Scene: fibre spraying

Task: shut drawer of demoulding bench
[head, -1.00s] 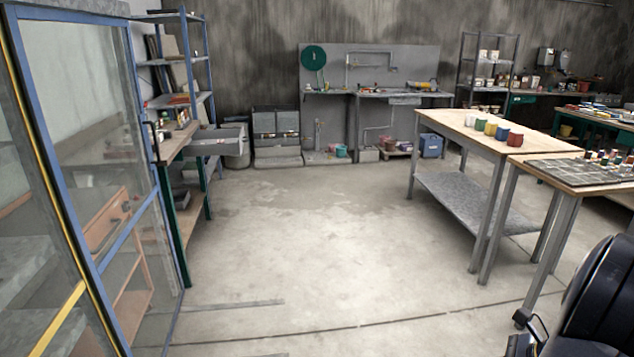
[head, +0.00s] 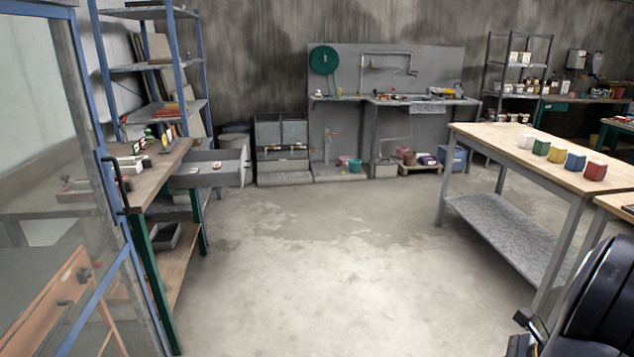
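In the head view, a workbench (head: 165,170) with a wooden top and green legs stands at the left, behind a glass door. A grey drawer (head: 212,172) sticks out of it to the right, pulled open. Some small items seem to lie in the drawer. Whether this is the demoulding bench I cannot tell from any label. My gripper is not in view. A dark part of my arm (head: 600,305) shows at the lower right.
A blue-framed glass door (head: 88,180) stands close at the left. A long table (head: 480,140) with several coloured pots stands at the right. A back-wall bench (head: 420,100) lies ahead. The concrete floor (head: 290,270) between is clear.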

